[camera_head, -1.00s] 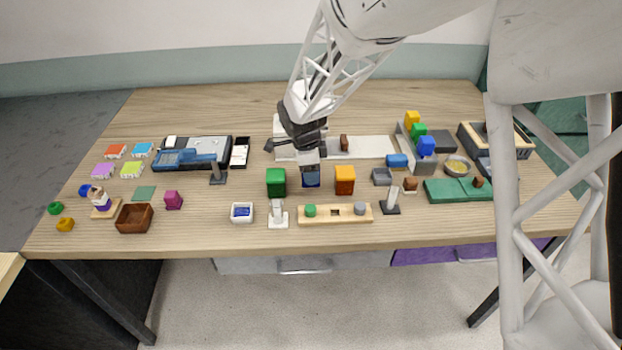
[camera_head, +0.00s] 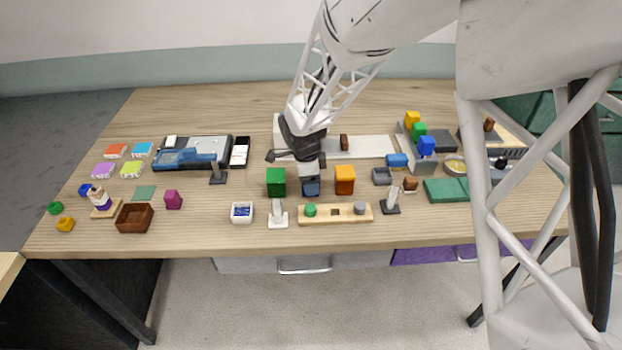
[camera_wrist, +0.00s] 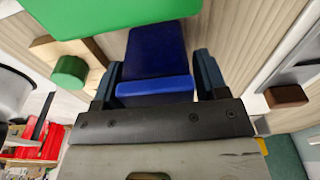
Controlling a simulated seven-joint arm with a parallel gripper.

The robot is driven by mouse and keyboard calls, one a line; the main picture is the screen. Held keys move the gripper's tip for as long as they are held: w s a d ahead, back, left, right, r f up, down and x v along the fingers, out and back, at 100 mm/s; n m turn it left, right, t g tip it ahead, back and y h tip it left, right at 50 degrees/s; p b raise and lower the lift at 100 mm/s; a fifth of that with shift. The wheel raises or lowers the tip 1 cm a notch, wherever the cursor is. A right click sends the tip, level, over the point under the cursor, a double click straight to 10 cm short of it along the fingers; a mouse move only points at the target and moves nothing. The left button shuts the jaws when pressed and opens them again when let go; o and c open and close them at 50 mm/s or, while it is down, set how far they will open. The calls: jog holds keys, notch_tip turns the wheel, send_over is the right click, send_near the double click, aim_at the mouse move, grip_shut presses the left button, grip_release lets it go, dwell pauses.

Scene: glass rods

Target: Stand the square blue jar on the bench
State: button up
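The square blue jar (camera_wrist: 155,65) lies between my fingers in the wrist view, with a thin strip of space beside it at each fingertip. In the head view, my gripper (camera_head: 311,187) is low over the bench, between a green block (camera_head: 276,182) and an orange block (camera_head: 344,180). It covers most or all of the jar there. My gripper also shows in the wrist view (camera_wrist: 157,75), its fingers apart, one on each side of the jar. The jar's base is hidden, so I cannot tell whether it stands upright. The bench (camera_head: 390,230) is light wood.
Green and orange blocks flank my gripper closely. In front are a wooden rack (camera_head: 335,214) with a green peg, a white stand (camera_head: 278,215) and a white dish (camera_head: 242,212). A white strip (camera_head: 370,147) lies behind. Bare bench shows at the front right and far back.

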jog(key=shift+o, duration=0.9)
jog(key=shift+r, duration=0.1)
jog(key=r, duration=0.4)
jog(key=a+r, duration=0.1)
jog(key=r, duration=0.7)
jog(key=shift+a, duration=0.25)
jog(key=shift+r, duration=0.1)
